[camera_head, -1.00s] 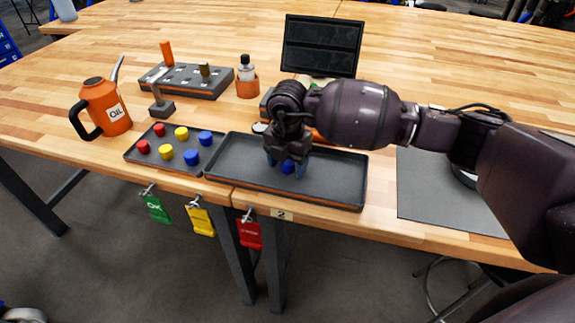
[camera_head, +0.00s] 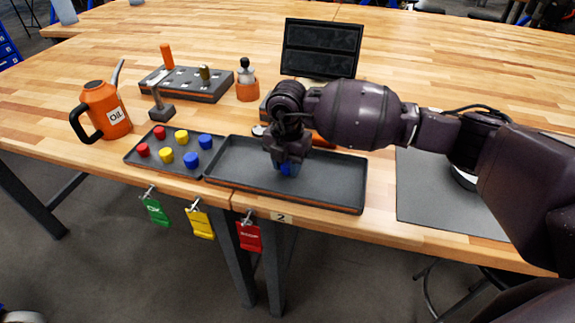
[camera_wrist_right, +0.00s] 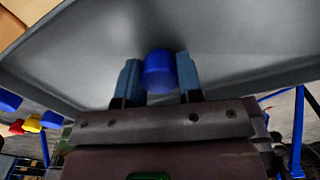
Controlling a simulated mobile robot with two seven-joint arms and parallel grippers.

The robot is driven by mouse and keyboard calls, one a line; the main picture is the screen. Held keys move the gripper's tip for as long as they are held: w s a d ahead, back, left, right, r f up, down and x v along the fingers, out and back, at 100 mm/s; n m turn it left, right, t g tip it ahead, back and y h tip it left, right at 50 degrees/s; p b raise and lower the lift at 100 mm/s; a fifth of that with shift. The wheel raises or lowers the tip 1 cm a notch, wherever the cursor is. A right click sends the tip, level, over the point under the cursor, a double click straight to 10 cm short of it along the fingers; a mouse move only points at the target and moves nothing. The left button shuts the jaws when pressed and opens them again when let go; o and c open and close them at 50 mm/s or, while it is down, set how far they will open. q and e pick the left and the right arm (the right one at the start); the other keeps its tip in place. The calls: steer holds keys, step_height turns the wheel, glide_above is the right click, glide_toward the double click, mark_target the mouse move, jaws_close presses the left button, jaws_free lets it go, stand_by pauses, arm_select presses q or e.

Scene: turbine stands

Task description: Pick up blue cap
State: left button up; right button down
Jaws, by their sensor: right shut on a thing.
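A blue cap (camera_wrist_right: 160,72) is between the two fingers of my right gripper (camera_wrist_right: 158,80) in the right wrist view, and the gripper is shut on it. In the head view the right gripper (camera_head: 288,168) points down over the large dark tray (camera_head: 330,188), with the blue cap (camera_head: 288,170) mostly hidden between its fingers. I cannot tell whether the cap touches the tray floor. Two more blue caps (camera_head: 191,160) (camera_head: 205,141) sit in the smaller tray (camera_head: 133,159) to the left. My left gripper is not in view.
The smaller tray also holds red caps (camera_head: 143,150) and yellow caps (camera_head: 167,156). An orange oil can (camera_head: 103,108), a tool block (camera_head: 190,85) and a dark screen (camera_head: 321,47) stand behind. A grey mat (camera_head: 430,195) lies right. Coloured tags (camera_head: 200,222) hang from the front edge.

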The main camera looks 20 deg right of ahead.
mark_target(288, 163)
step_height(288, 163, up, 19)
steer(key=p, duration=0.1)
steer(key=shift+r+p, duration=0.2)
steer(key=shift+p, duration=0.2)
steer(key=c, duration=1.4)
jaws_free()
jaws_close()
steer(key=shift+s, duration=0.1)
